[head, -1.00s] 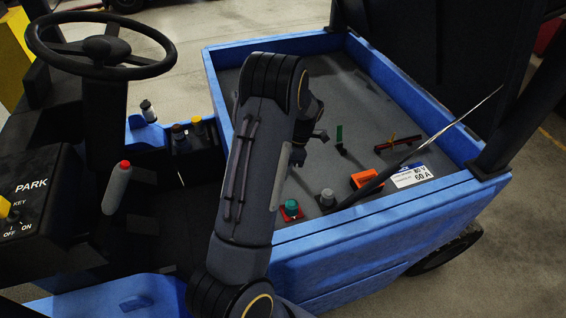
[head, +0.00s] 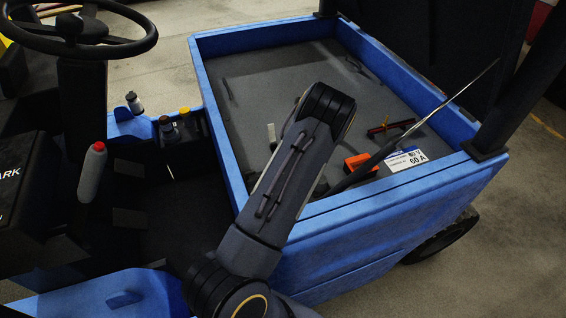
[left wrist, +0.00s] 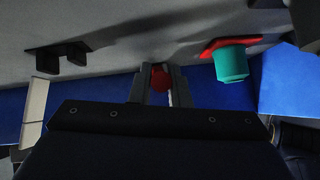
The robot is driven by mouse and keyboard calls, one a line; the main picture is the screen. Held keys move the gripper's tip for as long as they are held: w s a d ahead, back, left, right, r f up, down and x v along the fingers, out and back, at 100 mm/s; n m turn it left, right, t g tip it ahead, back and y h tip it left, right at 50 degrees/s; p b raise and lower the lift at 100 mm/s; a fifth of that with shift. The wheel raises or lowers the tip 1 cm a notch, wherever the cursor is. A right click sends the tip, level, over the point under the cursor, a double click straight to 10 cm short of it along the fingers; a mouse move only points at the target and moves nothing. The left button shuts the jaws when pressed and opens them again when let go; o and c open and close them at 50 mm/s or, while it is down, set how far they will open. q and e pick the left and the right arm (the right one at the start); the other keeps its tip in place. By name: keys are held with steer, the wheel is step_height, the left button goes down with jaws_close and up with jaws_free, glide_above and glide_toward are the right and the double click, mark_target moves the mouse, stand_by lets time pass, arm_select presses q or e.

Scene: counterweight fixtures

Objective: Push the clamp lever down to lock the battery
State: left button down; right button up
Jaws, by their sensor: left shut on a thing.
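My left gripper (left wrist: 160,88) is shut on a round red knob (left wrist: 159,77), held between its two fingers in the left wrist view. I cannot tell whether this knob belongs to the clamp lever. A teal knob on a red base (left wrist: 230,62) stands just right of the fingers, apart from them. In the head view my left arm hides its own gripper and what it holds. A red bar (head: 390,127) lies low on the grey deck of the blue vehicle, with an orange block (head: 360,163) nearer the front edge. My right gripper is not in view.
A dark cable (head: 365,172) crosses the front rim by a white label (head: 405,160). A steering wheel (head: 135,47) and a red-topped grey lever (head: 92,172) stand at the left.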

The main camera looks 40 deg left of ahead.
arm_select(q)
steer(key=c, duration=1.4)
jaws_free()
steer(key=b+v, duration=0.1)
steer(key=v, duration=0.5)
steer(key=shift+w+d+r+b, duration=0.1)
steer(key=shift+w+r+b, duration=0.05)
steer(key=shift+w+b, duration=0.25)
steer(key=shift+w+d+r, duration=0.1)
steer(key=shift+w+r, duration=0.1)
steer(key=shift+r, duration=0.15)
